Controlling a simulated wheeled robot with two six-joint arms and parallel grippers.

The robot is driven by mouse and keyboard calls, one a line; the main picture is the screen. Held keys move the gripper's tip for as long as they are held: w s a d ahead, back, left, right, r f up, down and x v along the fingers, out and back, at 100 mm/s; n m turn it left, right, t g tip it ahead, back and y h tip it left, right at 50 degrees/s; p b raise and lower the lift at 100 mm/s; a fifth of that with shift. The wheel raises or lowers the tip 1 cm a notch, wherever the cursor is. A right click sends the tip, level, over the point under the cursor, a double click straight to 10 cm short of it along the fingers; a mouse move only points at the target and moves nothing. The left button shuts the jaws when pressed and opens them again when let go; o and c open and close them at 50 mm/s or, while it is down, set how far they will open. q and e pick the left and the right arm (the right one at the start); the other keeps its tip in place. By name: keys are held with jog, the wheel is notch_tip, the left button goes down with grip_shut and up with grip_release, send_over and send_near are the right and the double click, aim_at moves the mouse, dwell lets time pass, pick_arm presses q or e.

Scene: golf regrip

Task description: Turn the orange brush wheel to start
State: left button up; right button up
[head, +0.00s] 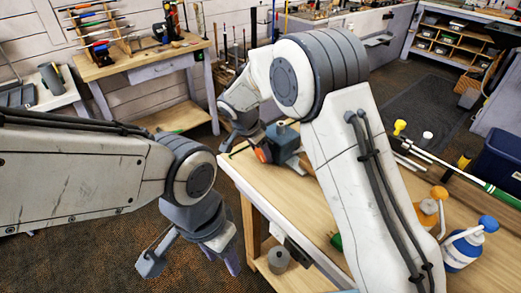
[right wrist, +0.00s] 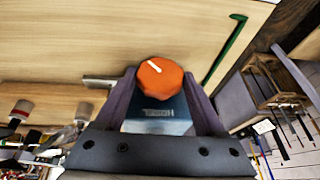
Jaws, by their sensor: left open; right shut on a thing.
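The orange brush wheel (right wrist: 160,78), a round knob with a short white mark, sits between the two fingers of my right gripper (right wrist: 159,88) in the right wrist view. My right gripper is shut on it. The mark slants toward the upper left there. In the head view the wheel (head: 263,152) shows on the side of a blue-grey machine (head: 283,141) on the workbench; my right arm crosses in front of the bench. My left gripper (head: 191,263) is open and empty, off the bench's left edge, pointing down.
The wooden workbench (head: 262,186) carries a blue-and-white bottle (head: 461,252), an orange-topped bottle (head: 428,208) and golf clubs (head: 432,157) at the right. A green hex key (right wrist: 226,48) lies near the wheel. Another bench (head: 140,62) stands at the back left.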

jog(key=g+h+p, duration=0.1)
jog(key=p, duration=0.1)
jog(key=g+p, duration=0.1)
jog(key=p, duration=0.1)
jog(key=shift+w+a+r+n+h, duration=0.2)
jog(key=shift+w+n+h, duration=0.1)
jog(key=shift+h, duration=0.1)
jog(key=shift+a+f+g+h+p, duration=0.1)
jog(key=shift+f+g+h+p, duration=0.1)
jog(key=shift+g+h+p, duration=0.55)
jog(key=shift+w+f+n+g, duration=0.1)
jog(key=shift+n+g, duration=0.3)
jog(key=shift+g, duration=0.05)
jog(key=shift+g+h, duration=0.35)
jog(key=shift+g, duration=0.05)
jog(key=shift+w, duration=0.1)
jog(key=o, duration=1.3)
jog(key=shift+o, duration=0.2)
